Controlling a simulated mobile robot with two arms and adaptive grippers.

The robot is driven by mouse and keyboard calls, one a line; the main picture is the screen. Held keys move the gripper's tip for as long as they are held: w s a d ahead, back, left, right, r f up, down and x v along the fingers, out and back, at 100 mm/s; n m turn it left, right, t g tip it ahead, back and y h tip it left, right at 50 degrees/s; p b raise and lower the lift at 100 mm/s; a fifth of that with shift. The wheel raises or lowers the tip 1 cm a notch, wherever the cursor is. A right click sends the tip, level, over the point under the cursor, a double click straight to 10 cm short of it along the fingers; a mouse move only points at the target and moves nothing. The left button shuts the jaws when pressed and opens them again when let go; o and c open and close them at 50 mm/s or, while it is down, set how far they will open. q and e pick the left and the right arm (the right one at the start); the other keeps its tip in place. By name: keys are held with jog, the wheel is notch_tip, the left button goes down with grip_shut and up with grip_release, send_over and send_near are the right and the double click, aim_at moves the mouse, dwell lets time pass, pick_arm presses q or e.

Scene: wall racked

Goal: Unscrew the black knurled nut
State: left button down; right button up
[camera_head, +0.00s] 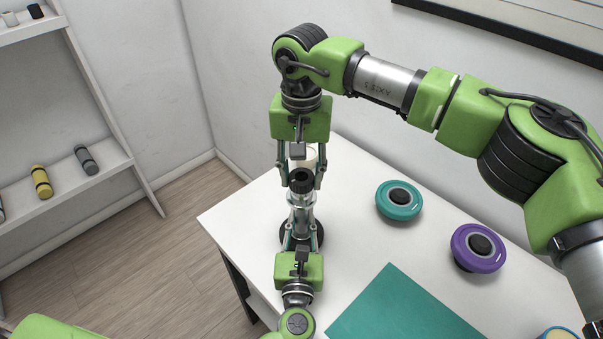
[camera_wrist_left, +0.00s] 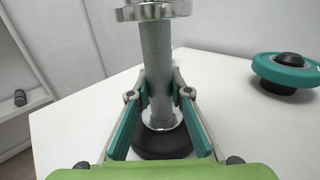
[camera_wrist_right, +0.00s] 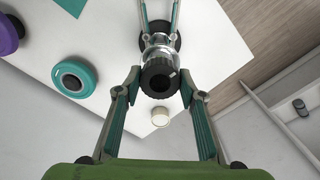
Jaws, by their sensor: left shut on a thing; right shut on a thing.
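The black knurled nut (camera_head: 302,185) sits at the top of an upright silver post (camera_head: 301,213); it also shows in the right wrist view (camera_wrist_right: 158,76). The left wrist view shows the post's grey shaft (camera_wrist_left: 157,65), a silver toothed collar (camera_wrist_left: 152,11) above and a round black base (camera_wrist_left: 160,145) below. My right gripper (camera_head: 302,182) comes down from above and is shut on the nut, one finger on each side. My left gripper (camera_wrist_left: 159,94) is shut on the lower shaft of the post. The nut is out of the left wrist view.
A cream-white cylinder (camera_wrist_right: 160,117) stands on the white table (camera_head: 350,225) just behind the post. A teal disc (camera_head: 398,200) and a purple disc (camera_head: 478,248) lie to the right. A teal mat (camera_head: 395,308) lies in front. A rack (camera_head: 80,150) stands at the left wall.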

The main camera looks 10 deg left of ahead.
aim_at(302, 176)
jog(key=shift+w+n, duration=0.1)
jog(key=shift+n, duration=0.5)
jog(key=shift+r, duration=0.1)
jog(key=shift+r, duration=0.2)
jog(key=shift+r, duration=0.9)
jog(key=shift+r, duration=2)
pick_arm(q)
jog(key=c, duration=1.8)
grip_release()
